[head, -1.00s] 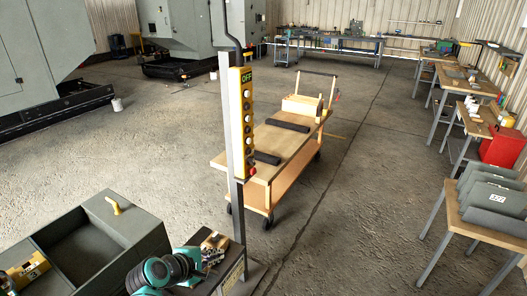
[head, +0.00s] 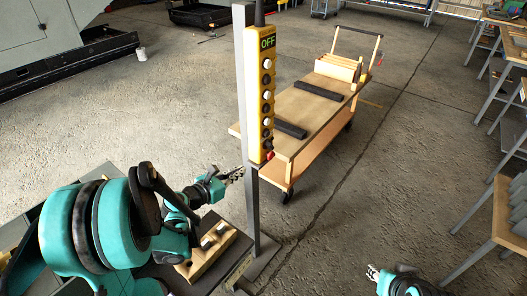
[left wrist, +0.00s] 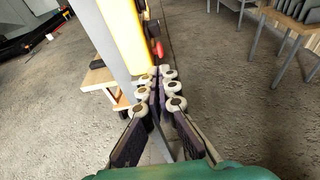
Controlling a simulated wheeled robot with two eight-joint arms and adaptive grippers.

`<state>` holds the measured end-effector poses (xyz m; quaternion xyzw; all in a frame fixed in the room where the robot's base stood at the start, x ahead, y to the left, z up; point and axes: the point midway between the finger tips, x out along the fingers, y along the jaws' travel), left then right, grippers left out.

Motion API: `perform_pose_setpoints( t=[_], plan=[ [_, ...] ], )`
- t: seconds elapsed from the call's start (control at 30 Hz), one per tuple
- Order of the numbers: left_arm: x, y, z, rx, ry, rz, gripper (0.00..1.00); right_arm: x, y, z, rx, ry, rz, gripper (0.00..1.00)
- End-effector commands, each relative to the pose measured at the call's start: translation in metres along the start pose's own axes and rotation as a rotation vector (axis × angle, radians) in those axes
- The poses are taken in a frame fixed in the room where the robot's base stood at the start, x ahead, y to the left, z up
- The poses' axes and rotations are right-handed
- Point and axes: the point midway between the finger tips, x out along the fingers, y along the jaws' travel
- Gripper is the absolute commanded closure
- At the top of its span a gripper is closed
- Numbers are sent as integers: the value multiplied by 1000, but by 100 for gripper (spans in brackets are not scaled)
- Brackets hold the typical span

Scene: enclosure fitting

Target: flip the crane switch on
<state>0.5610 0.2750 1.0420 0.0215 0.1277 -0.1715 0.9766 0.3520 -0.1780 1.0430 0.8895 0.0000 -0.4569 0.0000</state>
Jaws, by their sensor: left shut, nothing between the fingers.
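The crane switch is a tall yellow control box (head: 255,110) on a grey post. It has a column of white and dark buttons, a green OFF sign (head: 267,42) at its top and a red button (head: 269,156) near its bottom. My left gripper (head: 240,172) is shut and empty, just left of the box's lower end. In the left wrist view, the box (left wrist: 122,38) and red button (left wrist: 159,49) lie just beyond the closed fingertips (left wrist: 158,72); I cannot tell if they touch. My right gripper (head: 373,272) is low at the right, its jaws unclear.
The grey post (head: 250,210) stands in front of a wooden cart (head: 300,110) carrying dark bars and a wooden box. A wooden block (head: 212,252) sits by the post's base. Tables (head: 510,215) line the right. The floor between cart and tables is clear.

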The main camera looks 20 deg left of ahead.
Motion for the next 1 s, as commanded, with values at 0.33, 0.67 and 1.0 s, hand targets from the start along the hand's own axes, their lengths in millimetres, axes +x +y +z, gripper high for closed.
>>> perform_pose_setpoints(
  t=[0.33, 0.67, 1.0],
  plan=[
    [42, -1, -2, 3, 0, -4, 100, 9, 0, 6, 0, 0, 0, 66],
    [108, -1, 4, 3, 1, -2, 100, 20, 0, 14, 0, 0, 0, 66],
    [128, 0, 28, 2, 0, 0, 100, 23, 0, 16, 0, 0, 0, 66]
  ],
)
